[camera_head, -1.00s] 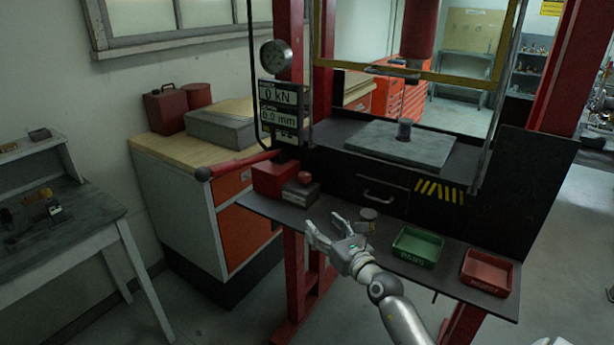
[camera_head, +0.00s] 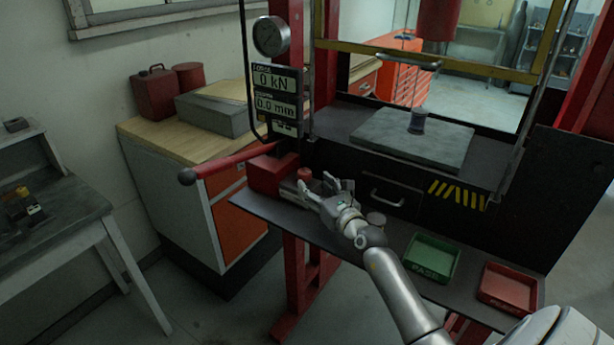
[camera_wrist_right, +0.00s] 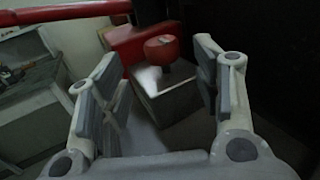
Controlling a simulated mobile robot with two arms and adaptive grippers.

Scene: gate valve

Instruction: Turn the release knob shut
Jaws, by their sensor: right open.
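The red release knob (camera_head: 304,174) sits on a small grey block (camera_head: 290,187) beside the red pump body (camera_head: 270,172) at the left end of the press shelf. In the right wrist view the round knob (camera_wrist_right: 162,50) tops the metallic block (camera_wrist_right: 170,92), ahead of the fingers. My right gripper (camera_head: 326,190) is open and just short of the knob, on its right side in the head view. In the wrist view its two fingers (camera_wrist_right: 160,90) are spread with the knob beyond and between them, apart from both. My left gripper is not in view.
A long red lever (camera_head: 232,163) with a dark ball end reaches left from the pump. A green tray (camera_head: 432,258) and a red tray (camera_head: 508,288) stand on the shelf to the right. A gauge (camera_head: 271,36) and displays reading 0 kN and 0.0 mm hang above.

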